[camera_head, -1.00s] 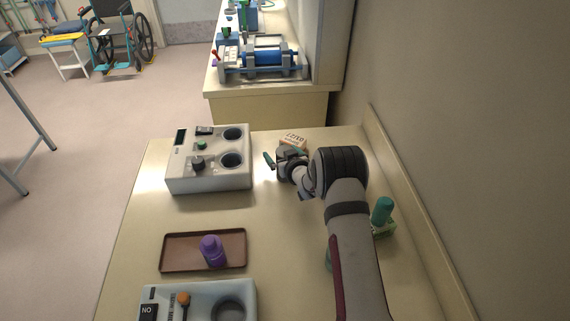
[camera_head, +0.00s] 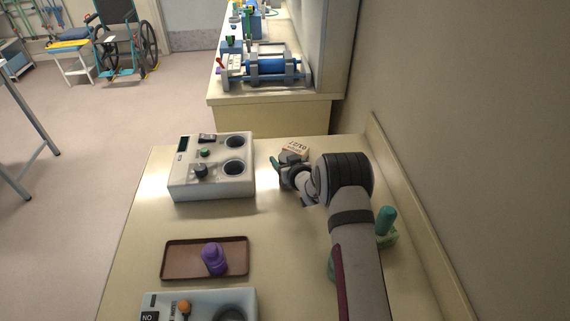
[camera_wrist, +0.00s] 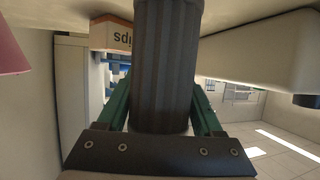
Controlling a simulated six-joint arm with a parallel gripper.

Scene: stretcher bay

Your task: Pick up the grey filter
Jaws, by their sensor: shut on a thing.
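The grey filter (camera_wrist: 165,60) is a dark, ribbed cylinder. In the wrist view it fills the middle and runs out of the top edge. My gripper (camera_wrist: 160,105) is shut on it, with one green finger along each side. In the head view my gripper (camera_head: 283,164) is at the back of the bench, right of the white device with two round wells. A dark grey part of the filter (camera_head: 291,157) shows there beside a green finger. The wrist hides most of the rest. I cannot tell whether the filter touches the bench.
A small orange and white box (camera_head: 295,147) stands just behind my gripper. The white device (camera_head: 212,188) is close on the left. A brown tray (camera_head: 172,262) holds a purple bottle (camera_head: 214,258). A teal-topped item (camera_head: 385,220) stands right of my arm. The bench's middle is clear.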

